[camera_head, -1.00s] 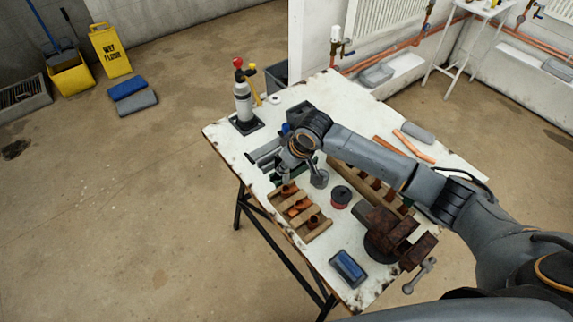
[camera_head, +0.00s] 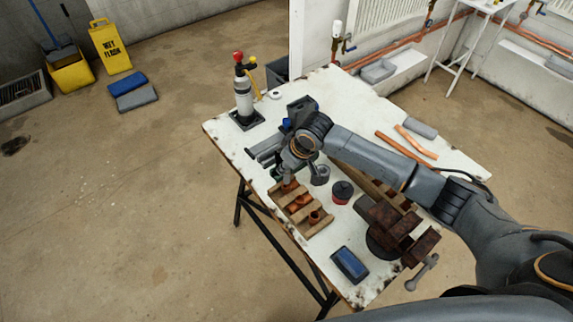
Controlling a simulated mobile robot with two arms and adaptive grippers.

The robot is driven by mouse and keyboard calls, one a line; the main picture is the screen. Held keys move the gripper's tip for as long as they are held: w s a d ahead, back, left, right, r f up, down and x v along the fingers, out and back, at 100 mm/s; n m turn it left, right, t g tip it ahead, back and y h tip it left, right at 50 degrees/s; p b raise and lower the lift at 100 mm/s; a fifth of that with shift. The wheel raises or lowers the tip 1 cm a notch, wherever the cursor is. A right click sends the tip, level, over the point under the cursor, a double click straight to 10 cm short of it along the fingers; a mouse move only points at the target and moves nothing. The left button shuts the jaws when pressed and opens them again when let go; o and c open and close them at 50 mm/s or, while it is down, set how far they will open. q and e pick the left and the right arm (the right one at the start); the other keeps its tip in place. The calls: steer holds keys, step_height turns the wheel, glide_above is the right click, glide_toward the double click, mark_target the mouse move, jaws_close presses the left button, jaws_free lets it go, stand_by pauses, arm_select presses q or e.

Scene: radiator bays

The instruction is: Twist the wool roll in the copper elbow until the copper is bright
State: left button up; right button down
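My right gripper (camera_head: 289,176) points down over the far end of a wooden rack (camera_head: 318,229) on the white table. The rack holds a few copper elbows in its slots. The gripper is right at the farthest copper elbow (camera_head: 289,187), whose orange edge shows below it. The wrist and arm hide most of the fingers, so I cannot tell what they hold. No wool roll can be made out. Nearer elbows, a middle copper elbow (camera_head: 299,202) and a near copper elbow (camera_head: 314,217), lie clear of the gripper. My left gripper is not in view.
A rusty vise (camera_head: 397,233) stands at the near right, with a blue-topped box (camera_head: 350,265) beside it. A red-and-black tin (camera_head: 342,192) and a grey cylinder (camera_head: 320,175) stand close to the rack. A gas torch (camera_head: 243,95) stands at the table's far left corner. Copper pipes (camera_head: 414,142) lie behind my arm.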

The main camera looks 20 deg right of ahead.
steer(key=shift+f, duration=0.15)
steer(key=shift+f, duration=0.4)
steer(key=shift+f, duration=0.8)
